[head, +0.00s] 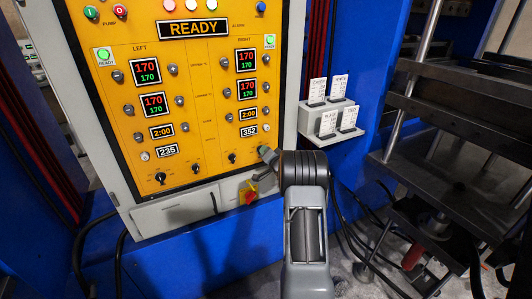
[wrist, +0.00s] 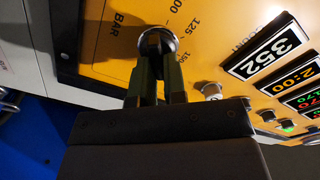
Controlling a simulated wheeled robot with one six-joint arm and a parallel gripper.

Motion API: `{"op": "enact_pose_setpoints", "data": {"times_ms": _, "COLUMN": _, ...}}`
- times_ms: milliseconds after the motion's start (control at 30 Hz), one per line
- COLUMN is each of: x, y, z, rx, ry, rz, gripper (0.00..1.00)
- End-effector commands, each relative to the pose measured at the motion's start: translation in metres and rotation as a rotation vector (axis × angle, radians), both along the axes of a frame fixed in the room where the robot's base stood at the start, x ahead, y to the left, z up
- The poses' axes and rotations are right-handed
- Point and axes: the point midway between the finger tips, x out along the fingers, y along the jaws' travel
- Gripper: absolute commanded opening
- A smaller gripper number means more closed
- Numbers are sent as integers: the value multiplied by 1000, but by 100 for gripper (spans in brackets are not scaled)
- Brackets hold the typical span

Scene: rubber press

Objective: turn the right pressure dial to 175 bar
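The right pressure dial (wrist: 170,38) is a round knob with a silvery rim on the yellow panel, in the upper middle of the wrist view. My gripper (wrist: 156,56) has its two dark fingers at the dial, with a narrow gap between them, and looks shut on its grip. "BAR" and the marks 100, 125 and 150 show around the dial. The 175 mark and the dial's pointer are hidden or cannot be made out. In the head view my gripper (head: 266,155) reaches the panel's lower right corner and covers most of the dial.
The yellow control panel (head: 205,100) carries several displays and small knobs. The right number display (head: 249,129) reads 352, the left one (head: 167,150) 235. A red and yellow switch (head: 248,194) sits just below my gripper. A card holder (head: 335,140) stands right of the panel.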

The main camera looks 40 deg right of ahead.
Motion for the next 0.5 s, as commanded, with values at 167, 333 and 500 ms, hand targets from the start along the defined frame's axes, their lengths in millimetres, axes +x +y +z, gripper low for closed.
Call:
{"op": "enact_pose_setpoints", "data": {"times_ms": 167, "x": 0, "y": 0, "z": 0, "rx": 0, "ry": 0, "rz": 0, "gripper": 29}}
{"op": "enact_pose_setpoints", "data": {"times_ms": 333, "x": 0, "y": 0, "z": 0, "rx": -1, "ry": 0, "rz": 0, "gripper": 37}}
{"op": "enact_pose_setpoints", "data": {"times_ms": 500, "x": -1, "y": 0, "z": 0, "rx": -1, "ry": 0, "rz": 0, "gripper": 37}}
